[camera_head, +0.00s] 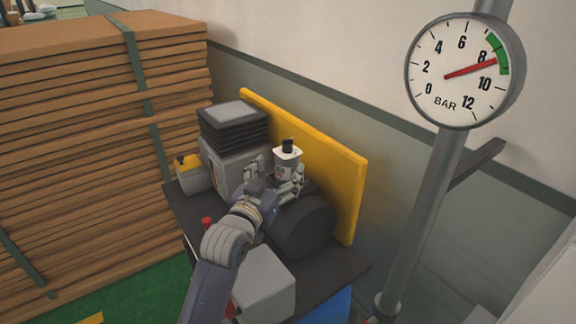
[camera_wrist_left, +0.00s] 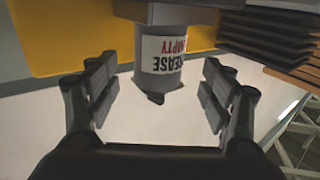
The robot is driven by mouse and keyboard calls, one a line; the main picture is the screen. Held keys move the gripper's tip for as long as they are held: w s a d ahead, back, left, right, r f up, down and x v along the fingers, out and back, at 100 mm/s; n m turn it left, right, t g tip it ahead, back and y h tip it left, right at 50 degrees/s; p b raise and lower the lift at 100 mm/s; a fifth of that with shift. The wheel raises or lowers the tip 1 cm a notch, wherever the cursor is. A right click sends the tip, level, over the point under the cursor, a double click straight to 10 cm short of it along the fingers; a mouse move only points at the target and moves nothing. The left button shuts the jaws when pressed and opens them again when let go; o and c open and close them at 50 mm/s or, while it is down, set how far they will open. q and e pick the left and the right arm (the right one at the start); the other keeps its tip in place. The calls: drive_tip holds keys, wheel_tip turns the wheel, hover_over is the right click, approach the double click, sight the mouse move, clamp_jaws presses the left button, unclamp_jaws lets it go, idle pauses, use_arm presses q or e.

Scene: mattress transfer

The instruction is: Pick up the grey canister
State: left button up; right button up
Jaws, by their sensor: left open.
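The grey canister (camera_head: 289,157) has a black cap and a pale label. It stands at the back of the machine on the dark bench, in front of the yellow panel. In the left wrist view the canister (camera_wrist_left: 163,70) appears upside down, and its label reads partly "EASE" and "EMPTY". My left gripper (camera_head: 274,177) is open, with its fingers to either side of the canister in the head view. In the wrist view a gap shows between the canister and each finger. The canister's lower part is partly hidden in the head view. My right gripper is not in view.
A yellow panel (camera_head: 320,160) stands behind the machine. A black finned block (camera_head: 233,125) is left of the canister, and a dark rounded motor (camera_head: 304,228) is in front of it. A pressure gauge (camera_head: 466,70) on a post stands at right. Stacked brown boards (camera_head: 75,150) fill the left.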

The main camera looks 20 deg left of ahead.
sight(283, 167)
use_arm(q)
drive_tip(key=shift+w+p, duration=0.3)
drive_tip(key=shift+w, duration=0.4)
drive_tip(key=w, duration=0.1)
drive_tip(key=w+p, duration=0.1)
drive_tip(key=w, duration=0.1)
drive_tip(key=shift+d+f, duration=0.1)
drive_tip(key=shift+d, duration=0.2)
drive_tip(key=shift+w, duration=0.6)
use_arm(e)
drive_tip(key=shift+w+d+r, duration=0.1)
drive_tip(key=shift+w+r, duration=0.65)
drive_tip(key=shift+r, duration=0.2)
use_arm(q)
drive_tip(key=c, duration=1.3)
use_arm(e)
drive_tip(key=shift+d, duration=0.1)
